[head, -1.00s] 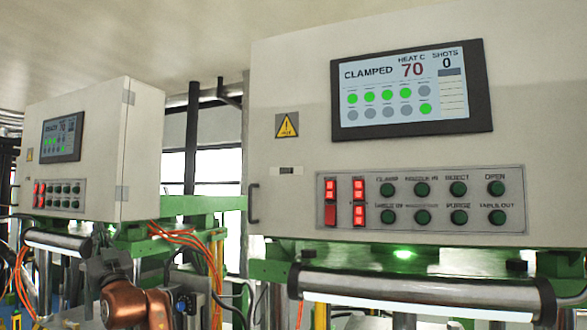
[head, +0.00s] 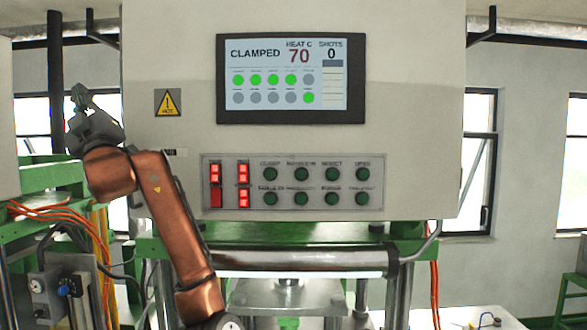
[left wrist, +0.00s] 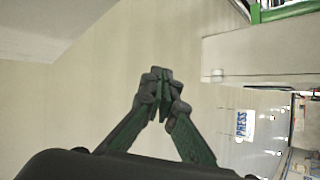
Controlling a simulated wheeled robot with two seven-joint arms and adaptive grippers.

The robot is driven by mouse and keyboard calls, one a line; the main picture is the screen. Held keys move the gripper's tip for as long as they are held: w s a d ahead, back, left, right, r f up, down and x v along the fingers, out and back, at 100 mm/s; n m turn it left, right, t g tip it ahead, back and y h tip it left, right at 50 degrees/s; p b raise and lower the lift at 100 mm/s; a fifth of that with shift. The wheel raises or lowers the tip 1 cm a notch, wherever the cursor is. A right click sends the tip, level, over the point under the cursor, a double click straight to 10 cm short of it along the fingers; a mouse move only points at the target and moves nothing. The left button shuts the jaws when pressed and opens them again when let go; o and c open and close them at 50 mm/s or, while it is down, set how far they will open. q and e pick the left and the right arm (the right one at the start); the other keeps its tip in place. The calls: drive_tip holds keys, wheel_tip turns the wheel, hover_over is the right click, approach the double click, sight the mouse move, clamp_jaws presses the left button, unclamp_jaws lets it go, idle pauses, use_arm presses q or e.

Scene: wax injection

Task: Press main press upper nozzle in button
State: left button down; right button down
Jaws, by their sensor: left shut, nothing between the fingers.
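The main press panel (head: 210,228) is in the middle of the head view, with two rows of dark green round buttons. The upper nozzle in button (head: 301,174) is second from the left in the top row; its label is blurred. My left gripper (head: 80,94) is left of the press cabinet, above panel height and well apart from the button. Its fingers point up. In the left wrist view its fingertips (left wrist: 160,75) meet, shut and empty, with no button in sight. My right gripper is not in view.
The screen (head: 291,110) above the panel reads CLAMPED, heat 70, shots 0. Red lit switches (head: 215,175) sit left of the buttons. A horizontal bar (head: 300,260) runs below the panel. Orange cables (head: 60,215) hang at the left. The space before the panel is mostly clear.

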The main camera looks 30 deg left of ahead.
sight(301, 174)
use_arm(q)
drive_tip(key=w+d+m+t, duration=0.1)
drive_tip(key=w+d+t, duration=0.1)
drive_tip(key=d, duration=0.2)
drive_tip(key=w+d+f+m+t+p, duration=0.1)
drive_tip(key=w+d+t, duration=0.1)
drive_tip(key=d, duration=0.3)
drive_tip(key=w+d+m+t, duration=0.2)
drive_tip(key=w+d, duration=0.2)
drive_tip(key=d, duration=0.1)
drive_tip(key=shift+w+d+f+h, duration=0.15)
drive_tip(key=shift+f+h, duration=0.1)
drive_tip(key=shift+h, duration=0.05)
drive_tip(key=w+d+f+m+t+h+p, duration=0.1)
drive_tip(key=d+f+m+t+h, duration=0.4)
drive_tip(key=d, duration=0.6)
drive_tip(key=w+d+f+m+t+h+p, duration=0.1)
drive_tip(key=w+d+f+m+t+h, duration=0.3)
drive_tip(key=d, duration=0.7)
drive_tip(key=w+d+f+m+t+h+p, duration=0.1)
drive_tip(key=w+d+f+m+t+h, duration=0.2)
drive_tip(key=d+f+m+t+h, duration=0.3)
drive_tip(key=d+f+t+h, duration=0.1)
drive_tip(key=d+f+h, duration=0.1)
drive_tip(key=d+h, duration=0.2)
drive_tip(key=shift+d+f+m+p, duration=0.3)
drive_tip(key=shift+d+m, duration=0.1)
drive_tip(key=shift+d, duration=0.2)
drive_tip(key=shift+w+r, duration=0.1)
drive_tip(key=shift+w, duration=0.1)
